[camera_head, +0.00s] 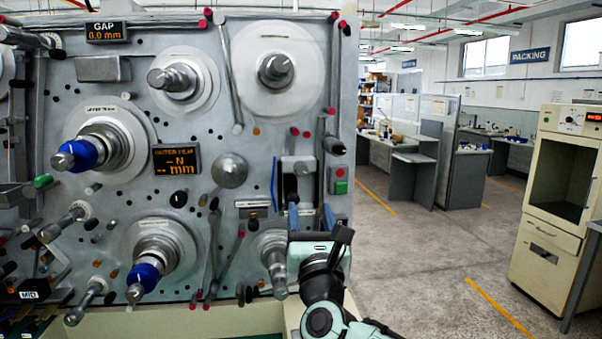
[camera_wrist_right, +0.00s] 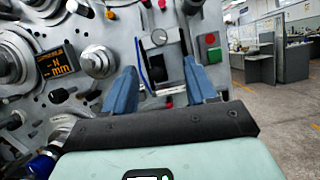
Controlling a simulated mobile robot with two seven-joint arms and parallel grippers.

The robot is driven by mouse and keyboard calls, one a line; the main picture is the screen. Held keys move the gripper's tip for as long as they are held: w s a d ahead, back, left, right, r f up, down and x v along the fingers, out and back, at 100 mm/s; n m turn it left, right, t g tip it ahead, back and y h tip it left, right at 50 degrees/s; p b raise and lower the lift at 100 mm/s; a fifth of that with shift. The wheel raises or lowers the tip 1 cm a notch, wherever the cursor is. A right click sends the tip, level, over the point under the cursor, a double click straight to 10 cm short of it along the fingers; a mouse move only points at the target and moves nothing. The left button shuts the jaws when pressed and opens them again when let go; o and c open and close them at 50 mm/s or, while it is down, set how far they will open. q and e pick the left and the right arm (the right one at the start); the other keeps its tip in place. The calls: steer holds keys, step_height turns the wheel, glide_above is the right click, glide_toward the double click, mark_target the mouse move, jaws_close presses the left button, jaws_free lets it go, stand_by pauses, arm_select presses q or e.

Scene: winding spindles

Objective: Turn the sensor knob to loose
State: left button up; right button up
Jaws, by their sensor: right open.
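A grey sensor block with a small round knob (camera_head: 301,168) is on the right part of the machine's upright panel. The round knob (camera_wrist_right: 159,37) also shows in the right wrist view, above and between my fingers; its setting cannot be read. My right gripper (camera_head: 310,210) is just below the block in the head view. Its two blue fingers are apart with nothing between them; they also show in the right wrist view (camera_wrist_right: 160,70). I cannot tell whether they touch the panel. My left gripper is not seen.
The panel carries several spindles, such as one with a blue collar (camera_head: 84,155), and rollers near my right gripper (camera_head: 273,255). A green and red button box (camera_head: 338,180) is right of the block. A display (camera_head: 176,159) is left. Open floor (camera_head: 410,260) lies right.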

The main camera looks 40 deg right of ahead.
mark_target(302, 173)
steer(key=p+x, duration=0.5)
steer(key=x, duration=0.6)
steer(key=shift+w+r, duration=0.15)
steer(key=shift+w, duration=0.05)
steer(key=shift+w+d+p, duration=0.3)
steer(key=shift+w+p, duration=0.15)
steer(key=shift+w, duration=0.1)
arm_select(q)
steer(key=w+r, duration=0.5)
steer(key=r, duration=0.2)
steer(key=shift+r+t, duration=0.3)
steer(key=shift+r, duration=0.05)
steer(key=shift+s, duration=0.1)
arm_select(e)
steer(key=shift+s, duration=0.1)
steer(key=shift+c, duration=1)
steer(key=c, duration=0.9)
